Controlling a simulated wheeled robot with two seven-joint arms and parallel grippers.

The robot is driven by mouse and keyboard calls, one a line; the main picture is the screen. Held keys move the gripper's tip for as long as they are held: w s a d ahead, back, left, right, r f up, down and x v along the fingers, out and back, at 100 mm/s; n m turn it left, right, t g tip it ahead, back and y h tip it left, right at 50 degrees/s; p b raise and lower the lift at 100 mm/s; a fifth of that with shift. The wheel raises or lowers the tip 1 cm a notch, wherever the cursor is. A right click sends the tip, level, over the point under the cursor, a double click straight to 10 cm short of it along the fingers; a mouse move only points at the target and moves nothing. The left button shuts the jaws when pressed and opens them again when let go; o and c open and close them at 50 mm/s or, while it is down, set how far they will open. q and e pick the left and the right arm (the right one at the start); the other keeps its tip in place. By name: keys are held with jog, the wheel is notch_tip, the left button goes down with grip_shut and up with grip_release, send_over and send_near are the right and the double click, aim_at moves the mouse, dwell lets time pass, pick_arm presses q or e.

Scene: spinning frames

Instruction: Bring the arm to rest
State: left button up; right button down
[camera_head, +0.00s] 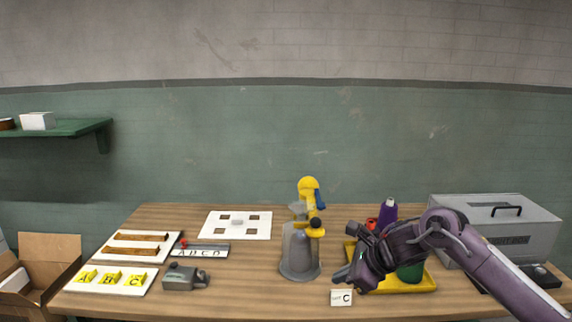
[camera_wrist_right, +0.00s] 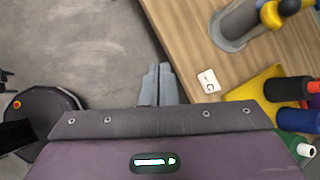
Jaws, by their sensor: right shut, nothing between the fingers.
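My right arm (camera_head: 455,245) is purple and reaches in from the right edge in the head view. Its gripper (camera_head: 345,280) hangs at the front of the table, left of the yellow tray and near a small white card marked C (camera_head: 342,298). In the right wrist view the gripper's two grey fingers (camera_wrist_right: 157,84) are together with nothing between them. They show against the grey floor, just off the table edge. The card also shows in the wrist view (camera_wrist_right: 209,81), to the right of the fingers. My left gripper is in neither view.
A grey stand with a yellow top (camera_head: 299,252) is mid-table. A yellow tray (camera_head: 425,284) holds bottles. A grey metal box (camera_head: 510,228) stands at the right. White boards, one with yellow letter tiles (camera_head: 105,279), lie at the left. An open carton (camera_head: 50,265) is beside the table.

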notch_tip(320, 180, down, 22)
jog(key=a+m+t+y, duration=0.1)
jog(key=a+m, duration=0.1)
jog(key=m, duration=1.4)
jog(key=s+d+f+m+h+b, duration=0.1)
jog(key=s+d+f+m, duration=0.1)
jog(key=s+f+m, duration=0.35)
jog(key=s+d+f+m+h, duration=0.1)
jog(key=s+d+f+m, duration=0.1)
jog(key=f+m, duration=0.65)
jog(key=s+d+f+m+g+h, duration=0.25)
jog(key=s+f+m, duration=0.35)
jog(key=s+f, duration=0.75)
jog(key=s+d+f+m+g+h, duration=0.15)
jog(key=s+d+f+m, duration=0.4)
jog(key=s+f, duration=0.8)
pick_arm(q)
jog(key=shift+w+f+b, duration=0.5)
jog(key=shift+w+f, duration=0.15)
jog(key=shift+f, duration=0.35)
pick_arm(e)
jog(key=s+f+m+g+h, duration=0.1)
jog(key=s+m, duration=0.5)
jog(key=s, duration=1.3)
jog(key=shift+f+h, duration=0.15)
jog(key=shift+h, duration=0.15)
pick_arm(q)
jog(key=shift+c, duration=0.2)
